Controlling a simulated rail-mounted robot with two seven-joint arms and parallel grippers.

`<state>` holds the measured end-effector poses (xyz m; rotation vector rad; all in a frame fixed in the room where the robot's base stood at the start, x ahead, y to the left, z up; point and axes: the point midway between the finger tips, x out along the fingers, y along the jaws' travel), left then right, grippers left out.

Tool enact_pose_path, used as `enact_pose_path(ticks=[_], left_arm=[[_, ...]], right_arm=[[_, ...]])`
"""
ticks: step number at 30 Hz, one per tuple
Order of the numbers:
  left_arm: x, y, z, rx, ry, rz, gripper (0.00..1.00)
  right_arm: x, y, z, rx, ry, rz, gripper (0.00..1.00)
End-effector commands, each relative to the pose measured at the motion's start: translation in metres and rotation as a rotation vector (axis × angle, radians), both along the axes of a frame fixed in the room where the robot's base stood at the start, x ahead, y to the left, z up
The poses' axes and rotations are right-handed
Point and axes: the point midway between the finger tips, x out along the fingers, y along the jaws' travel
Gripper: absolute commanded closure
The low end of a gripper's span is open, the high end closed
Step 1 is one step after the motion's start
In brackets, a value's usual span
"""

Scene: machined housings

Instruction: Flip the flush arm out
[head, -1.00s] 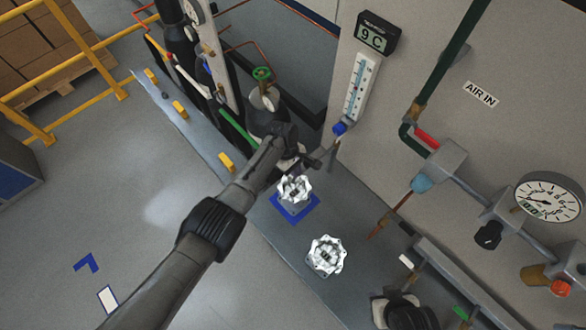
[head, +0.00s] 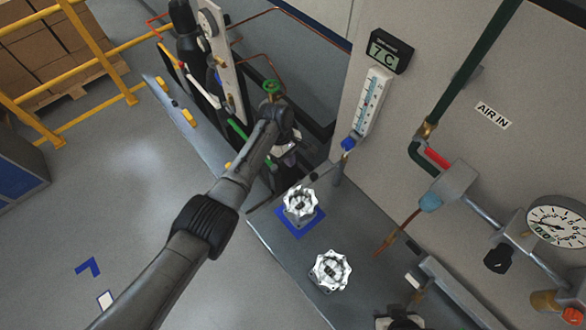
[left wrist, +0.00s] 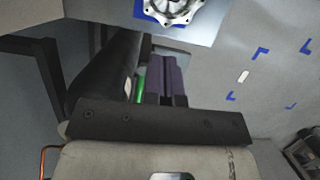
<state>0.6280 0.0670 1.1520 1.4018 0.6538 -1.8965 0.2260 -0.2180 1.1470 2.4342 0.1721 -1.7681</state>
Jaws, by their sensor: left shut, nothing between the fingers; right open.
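My left gripper (head: 284,152) is at the end of the arm that comes in from the lower left. Its fingers are mostly hidden behind the wrist. In the left wrist view the dark purplish fingers (left wrist: 168,80) are together with nothing between them. A thin dark bar (head: 318,174) with a post stands right of this gripper, below the thermometer; it may be the flush arm, but I cannot be sure. The gripper looks apart from it. What seems to be my right gripper (head: 402,323) shows only in part at the bottom edge; its fingertips are hidden.
One silver housing (head: 300,202) sits on a blue-marked square, another (head: 330,270) nearer on the grey bench.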

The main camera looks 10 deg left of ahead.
Motion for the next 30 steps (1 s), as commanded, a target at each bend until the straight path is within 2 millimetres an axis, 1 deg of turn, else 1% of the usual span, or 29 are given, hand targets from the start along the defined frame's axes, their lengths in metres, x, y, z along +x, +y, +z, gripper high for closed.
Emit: enact_pose_path(ticks=[1,3,9,30], left_arm=[[0.002,0.002,0.007,0.0,-0.003,0.001,1.0],[0.004,0.003,0.014,0.0,-0.003,0.0,1.0],[0.006,0.005,0.026,0.0,-0.002,-0.002,1.0],[0.006,0.006,0.028,-0.003,-0.003,-0.011,1.0]], right_arm=[[0.0,0.0,0.0,0.0,0.001,0.0,0.57],[0.0,0.0,-0.002,0.001,0.001,-0.001,0.57],[0.0,0.001,-0.002,0.002,0.001,-0.001,0.57],[-0.001,0.001,-0.003,0.005,0.003,-0.003,0.57]])
